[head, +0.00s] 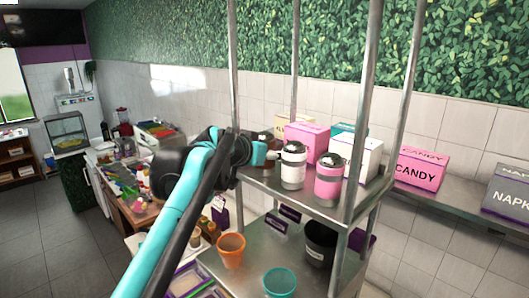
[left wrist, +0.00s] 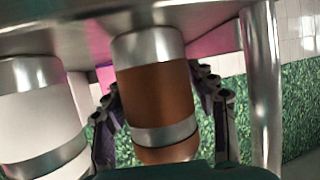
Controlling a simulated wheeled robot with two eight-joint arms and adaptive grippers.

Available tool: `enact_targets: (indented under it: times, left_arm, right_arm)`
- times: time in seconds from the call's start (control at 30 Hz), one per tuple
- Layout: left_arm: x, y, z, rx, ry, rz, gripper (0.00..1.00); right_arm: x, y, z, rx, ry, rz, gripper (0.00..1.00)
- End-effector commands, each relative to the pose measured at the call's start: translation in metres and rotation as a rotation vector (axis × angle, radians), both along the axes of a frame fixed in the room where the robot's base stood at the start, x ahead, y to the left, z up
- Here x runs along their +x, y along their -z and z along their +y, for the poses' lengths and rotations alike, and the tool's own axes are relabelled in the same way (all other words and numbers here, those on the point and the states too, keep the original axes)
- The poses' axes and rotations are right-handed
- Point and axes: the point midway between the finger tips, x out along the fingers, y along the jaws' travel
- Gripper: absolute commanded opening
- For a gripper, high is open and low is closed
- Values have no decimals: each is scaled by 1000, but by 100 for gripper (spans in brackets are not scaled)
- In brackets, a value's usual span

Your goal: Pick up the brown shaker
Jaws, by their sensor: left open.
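The brown shaker (left wrist: 155,92), with silver bands, stands on the metal shelf in the left wrist view, which looks upside down. My left gripper (left wrist: 160,102) is open, with one dark finger on each side of the shaker. Whether either finger touches it I cannot tell. In the head view my left gripper (head: 258,153) is at the left end of the upper shelf and mostly hides the brown shaker. My right gripper is not in view.
A white shaker (head: 293,170) stands close beside it, and a pink shaker (head: 328,183) further right. Boxes, including a pink one (head: 306,142), stand behind. Metal posts (head: 365,110) rise from the shelf (head: 300,199). Cups sit on the lower shelf.

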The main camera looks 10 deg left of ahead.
Motion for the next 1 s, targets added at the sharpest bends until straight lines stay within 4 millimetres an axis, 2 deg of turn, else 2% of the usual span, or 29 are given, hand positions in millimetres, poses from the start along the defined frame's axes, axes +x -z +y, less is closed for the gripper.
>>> enact_targets:
  times: [0.1, 0.13, 0.2, 0.3, 0.77, 1.0]
  left_arm:
    - [0, 0, 0, 0, 0, 0, 57]
    - [0, 0, 0, 0, 0, 0, 52]
    - [0, 0, 0, 0, 0, 0, 33]
    - [0, 0, 0, 0, 0, 0, 10]
    - [0, -1, 0, 0, 0, 0, 8]
    - [0, -12, 0, 0, 0, 0, 7]
  right_arm:
    - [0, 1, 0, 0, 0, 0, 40]
    - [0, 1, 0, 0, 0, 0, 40]
    - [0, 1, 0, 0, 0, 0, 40]
    - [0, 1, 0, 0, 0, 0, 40]
    - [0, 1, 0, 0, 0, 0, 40]
    - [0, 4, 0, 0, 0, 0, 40]
